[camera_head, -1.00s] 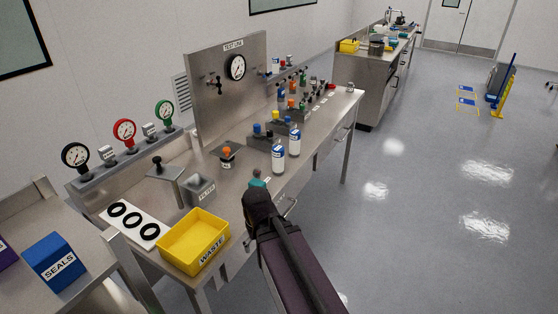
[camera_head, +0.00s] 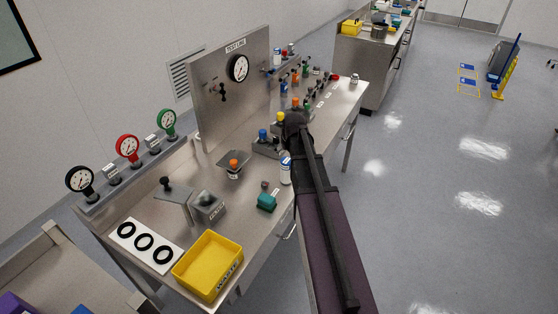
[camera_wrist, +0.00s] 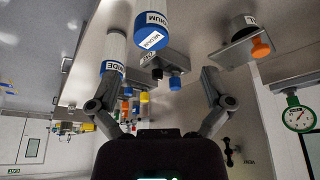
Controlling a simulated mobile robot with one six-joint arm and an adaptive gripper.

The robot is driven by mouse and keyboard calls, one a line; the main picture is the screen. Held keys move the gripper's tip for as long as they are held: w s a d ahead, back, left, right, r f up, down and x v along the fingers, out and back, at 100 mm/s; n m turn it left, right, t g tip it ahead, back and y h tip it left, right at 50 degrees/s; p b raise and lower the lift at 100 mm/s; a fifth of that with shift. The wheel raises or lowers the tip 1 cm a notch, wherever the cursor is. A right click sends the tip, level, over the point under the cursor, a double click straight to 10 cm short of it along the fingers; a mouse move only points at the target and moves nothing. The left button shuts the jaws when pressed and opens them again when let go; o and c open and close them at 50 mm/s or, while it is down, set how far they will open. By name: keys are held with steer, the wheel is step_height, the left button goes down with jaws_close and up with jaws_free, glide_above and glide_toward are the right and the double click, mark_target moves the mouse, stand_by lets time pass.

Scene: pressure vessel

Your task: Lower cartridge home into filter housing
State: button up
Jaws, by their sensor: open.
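The filter housing (camera_head: 208,207) is a small grey metal box labelled FILTER on the bench, beside a metal bracket with a black knob (camera_head: 165,182). White cartridges with blue labels stand farther right. One (camera_head: 286,168) shows beside my arm in the head view; any other is hidden there by my arm. In the wrist view, a cartridge labelled MEDIUM (camera_wrist: 151,28) with a blue end lies between my open fingers, and another labelled WIDE (camera_wrist: 114,55) is near the left finger. My gripper (camera_wrist: 145,68) is open and empty; contact with either cartridge cannot be told.
A yellow waste bin (camera_head: 208,265) and a white card with black rings (camera_head: 145,245) lie in front of the housing. An orange-knobbed fitting (camera_head: 234,166) stands behind. The upright gauge panel (camera_head: 232,90) bounds the back.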

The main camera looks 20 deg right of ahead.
mark_target(286, 161)
steer(key=shift+w+d+r, duration=0.45)
steer(key=shift+w+d, duration=0.25)
steer(key=shift+d, duration=0.15)
steer(key=shift+a, duration=0.1)
steer(key=b+x, duration=0.8)
steer(key=shift+w+f, duration=0.15)
steer(key=shift+f, duration=0.15)
steer(key=shift+f, duration=0.1)
